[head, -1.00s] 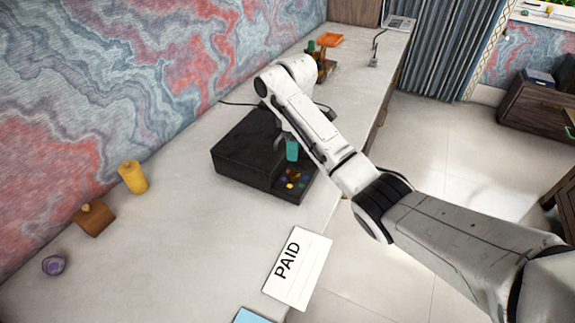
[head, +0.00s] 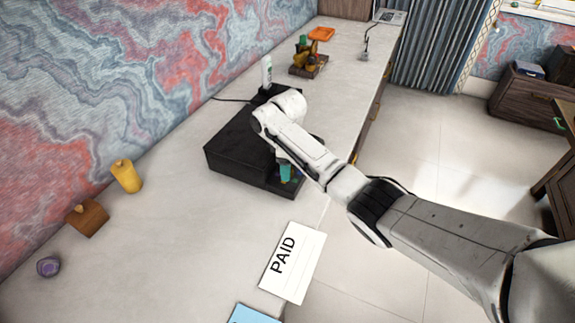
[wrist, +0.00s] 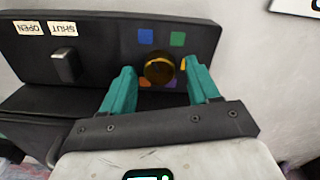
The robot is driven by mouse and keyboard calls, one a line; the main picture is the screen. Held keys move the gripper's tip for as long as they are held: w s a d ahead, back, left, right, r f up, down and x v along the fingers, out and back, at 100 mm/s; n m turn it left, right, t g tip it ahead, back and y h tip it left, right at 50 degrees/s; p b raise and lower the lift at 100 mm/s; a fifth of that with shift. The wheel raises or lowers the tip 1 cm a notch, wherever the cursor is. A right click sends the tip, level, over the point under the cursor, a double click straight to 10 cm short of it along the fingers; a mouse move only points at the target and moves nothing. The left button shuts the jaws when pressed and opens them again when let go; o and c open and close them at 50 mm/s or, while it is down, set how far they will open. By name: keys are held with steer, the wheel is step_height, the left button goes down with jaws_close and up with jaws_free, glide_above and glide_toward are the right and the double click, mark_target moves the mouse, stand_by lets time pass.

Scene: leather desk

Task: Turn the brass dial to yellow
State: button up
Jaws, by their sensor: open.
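The brass dial (wrist: 159,68) sits on the front panel of a black box (head: 232,151). In the wrist view, colour squares ring it: blue (wrist: 145,36) upper left, green (wrist: 177,38) upper right, orange at lower left, purple at lower right. A yellow patch (wrist: 184,63) shows at the right, partly covered by a finger. My gripper (wrist: 160,75) is open, one teal finger on each side of the dial; I cannot tell whether they touch it. The dial's pointer is unclear. In the head view my gripper (head: 286,173) hides the dial.
The panel also has a small lever (wrist: 65,65) under OPEN and SHUT labels. A white bottle (head: 267,72) stands behind the box. A PAID card (head: 292,262) lies in front. A yellow cylinder (head: 126,176), wooden block (head: 87,217) and purple item (head: 48,267) stand at left.

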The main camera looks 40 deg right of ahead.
steer(key=shift+c, duration=0.2)
steer(key=c, duration=1)
steer(key=m+p, duration=0.2)
steer(key=m, duration=0.3)
steer(key=shift+r+p, duration=0.1)
steer(key=shift+p, duration=0.2)
steer(key=m+p, duration=0.1)
steer(key=m, duration=0.5)
steer(key=shift+w+d+m, duration=0.1)
steer(key=shift+m, duration=0.3)
steer(key=m, duration=0.6)
steer(key=shift+d+p, duration=0.1)
steer(key=shift+p, duration=0.25)
steer(key=m, duration=0.5)
steer(key=shift+m, duration=0.4)
